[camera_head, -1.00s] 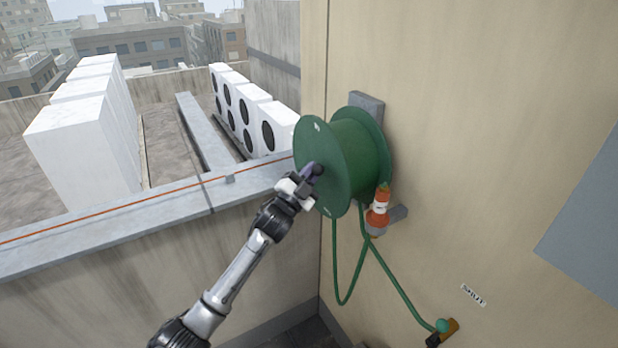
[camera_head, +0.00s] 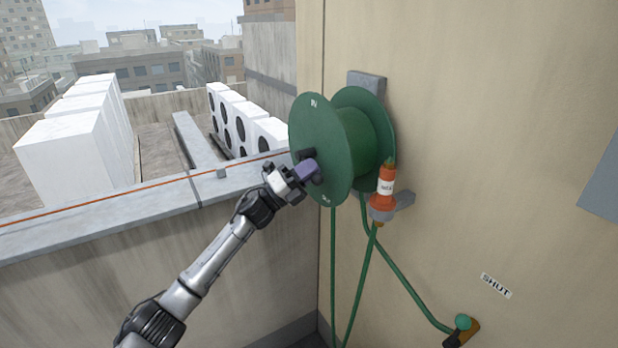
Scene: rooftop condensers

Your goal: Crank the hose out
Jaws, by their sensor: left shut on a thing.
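A green hose reel (camera_head: 320,125) is mounted on the beige wall. Its crank handle (camera_head: 307,170) juts from the middle of the near disc, pale purple and partly covered by the fingers. My left gripper (camera_head: 303,168) is shut on the handle, its arm reaching up from the lower left. The green hose (camera_head: 334,260) hangs below the reel in a long loop whose bottom is out of frame. An orange and white nozzle (camera_head: 385,185) sits upright in a grey bracket (camera_head: 403,200) beside the reel. My right gripper is not in view.
A hose tap (camera_head: 462,323) is low on the wall, with a "SHUT" label (camera_head: 496,286) above it. A grey-topped parapet (camera_head: 110,222) with an orange line along it runs left of the wall. White condensers (camera_head: 70,150) stand beyond it.

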